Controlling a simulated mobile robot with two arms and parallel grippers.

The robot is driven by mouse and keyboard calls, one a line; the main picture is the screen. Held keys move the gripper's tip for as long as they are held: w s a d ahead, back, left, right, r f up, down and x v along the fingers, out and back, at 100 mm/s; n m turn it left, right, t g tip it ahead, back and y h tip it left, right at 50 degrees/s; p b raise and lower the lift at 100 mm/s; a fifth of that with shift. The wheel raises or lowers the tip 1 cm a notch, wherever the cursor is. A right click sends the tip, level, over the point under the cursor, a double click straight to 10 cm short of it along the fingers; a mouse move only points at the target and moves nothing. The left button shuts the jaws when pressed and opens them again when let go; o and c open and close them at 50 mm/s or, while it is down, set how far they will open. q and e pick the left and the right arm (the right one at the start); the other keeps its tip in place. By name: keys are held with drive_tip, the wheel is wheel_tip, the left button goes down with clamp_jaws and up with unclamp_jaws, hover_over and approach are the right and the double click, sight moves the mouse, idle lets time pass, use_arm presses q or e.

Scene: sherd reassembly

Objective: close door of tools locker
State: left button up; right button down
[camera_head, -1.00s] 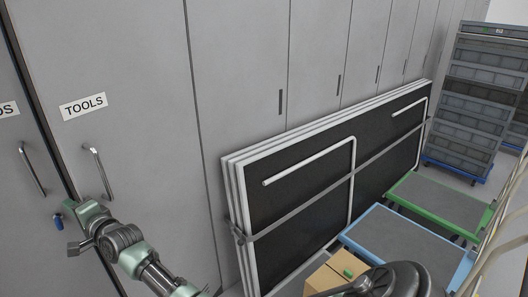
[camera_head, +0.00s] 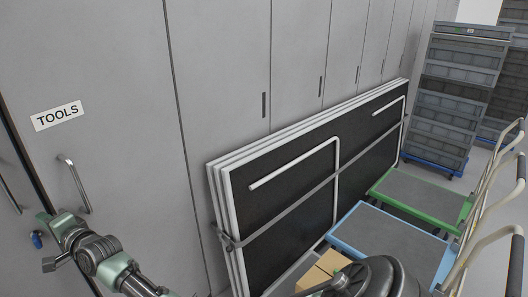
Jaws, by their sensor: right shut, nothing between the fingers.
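The tools locker door (camera_head: 110,120) is a tall grey panel at the left, with a white TOOLS label (camera_head: 58,116) and a vertical bar handle (camera_head: 75,184). It looks nearly flush with its neighbours; a dark seam runs down its left edge, and I cannot tell whether it is fully shut. My right gripper (camera_head: 50,236) is at the lower left, in front of the door's lower left part, below and left of the handle. It is shut and empty; its fingers are small and partly hidden, and contact with the door cannot be told. My left gripper is out of view.
Framed black panels (camera_head: 290,195) lean on the lockers right of the door. A blue-edged cart (camera_head: 390,240), a green-edged cart (camera_head: 420,197) and a cardboard box (camera_head: 322,270) stand at the lower right. Stacked grey crates (camera_head: 455,90) stand at the back right.

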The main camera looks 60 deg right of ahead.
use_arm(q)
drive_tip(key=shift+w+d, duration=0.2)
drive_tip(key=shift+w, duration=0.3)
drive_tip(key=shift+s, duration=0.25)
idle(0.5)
